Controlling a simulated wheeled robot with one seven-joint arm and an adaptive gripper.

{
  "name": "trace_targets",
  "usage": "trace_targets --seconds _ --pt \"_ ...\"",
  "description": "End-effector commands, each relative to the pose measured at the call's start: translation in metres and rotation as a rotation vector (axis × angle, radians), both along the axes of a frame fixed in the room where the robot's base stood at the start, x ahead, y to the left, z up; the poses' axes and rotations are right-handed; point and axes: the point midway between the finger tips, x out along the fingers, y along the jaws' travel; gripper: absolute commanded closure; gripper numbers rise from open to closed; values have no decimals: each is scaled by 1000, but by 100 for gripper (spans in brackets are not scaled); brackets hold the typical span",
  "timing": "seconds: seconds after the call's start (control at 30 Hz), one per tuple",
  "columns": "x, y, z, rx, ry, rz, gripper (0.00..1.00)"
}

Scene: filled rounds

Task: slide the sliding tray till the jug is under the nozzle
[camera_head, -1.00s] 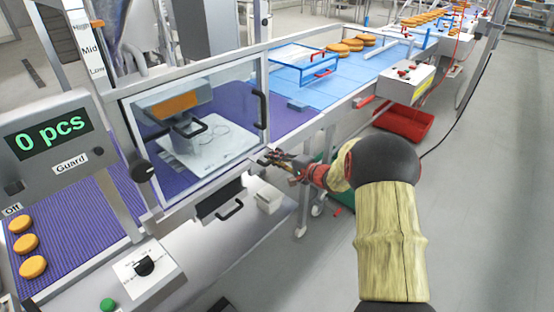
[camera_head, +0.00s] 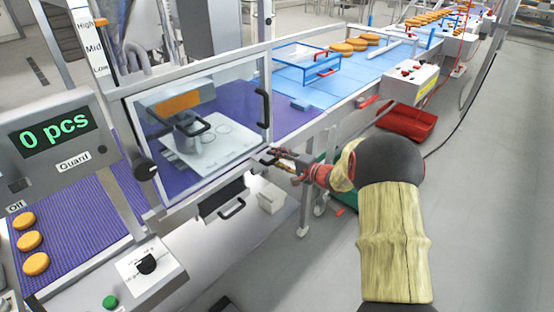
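A white plate with faint round outlines (camera_head: 238,141), possibly the sliding tray, lies behind the clear guard panel. A grey machine head with an orange band (camera_head: 178,104) stands over its left part; a nozzle cannot be made out for sure. I cannot make out a jug. A dark box with a black handle (camera_head: 232,209) sits below the guard. My gripper (camera_head: 270,157) is at the lower right corner of the guard frame, outside the panel. Its fingers are small and blurred, so I cannot tell whether they are open or touching the frame.
The guard panel has a black upright handle (camera_head: 262,107) on its right side. A display reading "0 pcs" (camera_head: 53,133) stands at left. Orange rounds (camera_head: 30,241) lie on the purple belt.

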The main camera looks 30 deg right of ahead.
Motion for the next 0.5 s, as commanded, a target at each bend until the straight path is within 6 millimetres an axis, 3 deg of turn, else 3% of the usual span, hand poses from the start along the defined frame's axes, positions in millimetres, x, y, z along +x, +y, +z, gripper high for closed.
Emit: trace_targets --seconds 0.17,0.5 --pt "-15 -6 3 1 0 -2 69" --pt "-77 -30 18 0 0 -4 69"
